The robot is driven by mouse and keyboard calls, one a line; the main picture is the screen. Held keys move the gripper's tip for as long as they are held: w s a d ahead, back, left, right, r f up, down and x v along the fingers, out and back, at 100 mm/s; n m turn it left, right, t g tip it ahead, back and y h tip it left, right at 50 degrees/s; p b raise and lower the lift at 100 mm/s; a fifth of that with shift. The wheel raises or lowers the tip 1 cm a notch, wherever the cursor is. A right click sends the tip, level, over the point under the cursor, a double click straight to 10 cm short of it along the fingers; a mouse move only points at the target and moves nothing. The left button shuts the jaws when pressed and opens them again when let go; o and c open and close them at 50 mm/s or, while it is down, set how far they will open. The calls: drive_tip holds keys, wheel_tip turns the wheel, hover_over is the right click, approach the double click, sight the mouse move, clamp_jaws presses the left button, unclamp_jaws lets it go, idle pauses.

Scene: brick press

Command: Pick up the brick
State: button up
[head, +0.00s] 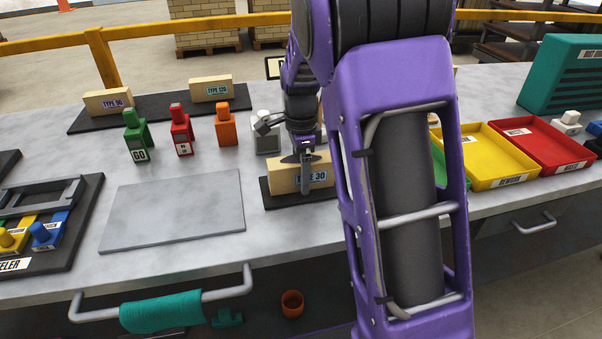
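A tan brick labelled "TYPE 30" (322,178) sits on a dark mat (280,200) near the middle of the table. My gripper (305,172) points down at this brick, with one grey finger in front of its near face, left of the label. The other finger is hidden, so I cannot tell whether the fingers touch or grip the brick. Two similar bricks, "TYPE 90" (98,104) and "TYPE 120" (200,90), stand on a long dark mat (160,112) at the back left.
Green (134,138), red (180,133) and orange (225,128) blocks stand behind a bare grey plate (175,210). Yellow (485,163) and red (540,143) trays are at right. A dark tray with coloured tools (45,225) is at left. My purple arm hides the table right of the brick.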

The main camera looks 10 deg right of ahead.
drive_tip(key=c, duration=1.2)
drive_tip(key=shift+r, duration=0.1)
